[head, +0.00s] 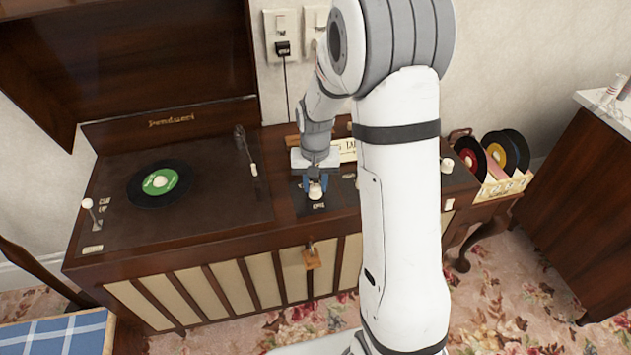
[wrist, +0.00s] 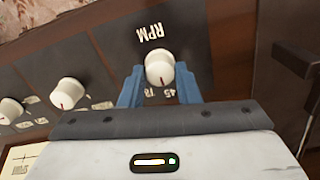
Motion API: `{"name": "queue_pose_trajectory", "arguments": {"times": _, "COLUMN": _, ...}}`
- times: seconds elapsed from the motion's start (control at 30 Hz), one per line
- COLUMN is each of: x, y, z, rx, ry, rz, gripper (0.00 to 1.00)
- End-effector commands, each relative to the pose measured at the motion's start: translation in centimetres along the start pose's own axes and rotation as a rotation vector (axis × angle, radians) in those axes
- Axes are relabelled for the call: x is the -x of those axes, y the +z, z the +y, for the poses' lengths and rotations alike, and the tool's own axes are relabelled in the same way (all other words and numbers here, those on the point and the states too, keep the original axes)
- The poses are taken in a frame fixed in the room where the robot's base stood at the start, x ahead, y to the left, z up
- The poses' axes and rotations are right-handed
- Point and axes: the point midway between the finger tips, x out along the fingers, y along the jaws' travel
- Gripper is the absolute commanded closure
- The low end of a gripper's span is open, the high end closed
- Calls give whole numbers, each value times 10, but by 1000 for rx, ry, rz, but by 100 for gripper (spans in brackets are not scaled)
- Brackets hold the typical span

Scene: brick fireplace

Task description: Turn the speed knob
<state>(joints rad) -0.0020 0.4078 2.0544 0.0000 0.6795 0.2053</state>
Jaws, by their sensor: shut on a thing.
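The speed knob (wrist: 159,66) is a round cream knob with a red pointer mark, beside the printed label RPM in the wrist view. Small numbers lie near its lower edge, partly covered by the fingers. It also shows in the head view (head: 316,192) on the dark control panel of the record player cabinet. My gripper (wrist: 158,80) has its blue fingers on either side of the knob, shut on it. In the head view my gripper (head: 315,185) points down at the panel. The red mark is at the knob's lower edge in the wrist view.
Two more cream knobs (wrist: 68,92) (wrist: 10,110) sit to the left in the wrist view. A green-labelled record (head: 160,183) lies on the turntable, with the tonearm (head: 245,150) to its right. Records (head: 507,150) stand in a rack beside the cabinet.

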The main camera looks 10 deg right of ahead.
Motion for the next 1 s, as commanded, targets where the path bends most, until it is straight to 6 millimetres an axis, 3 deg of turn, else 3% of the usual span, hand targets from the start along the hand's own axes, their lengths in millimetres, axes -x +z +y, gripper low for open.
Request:
{"name": "queue_pose_trajectory", "arguments": {"times": 0.6, "x": 0, "y": 0, "z": 0, "rx": 554, "ry": 0, "rz": 0, "gripper": 94}}
{"name": "queue_pose_trajectory", "arguments": {"times": 1.0, "x": 0, "y": 0, "z": 0, "rx": 748, "ry": 0, "rz": 0, "gripper": 94}}
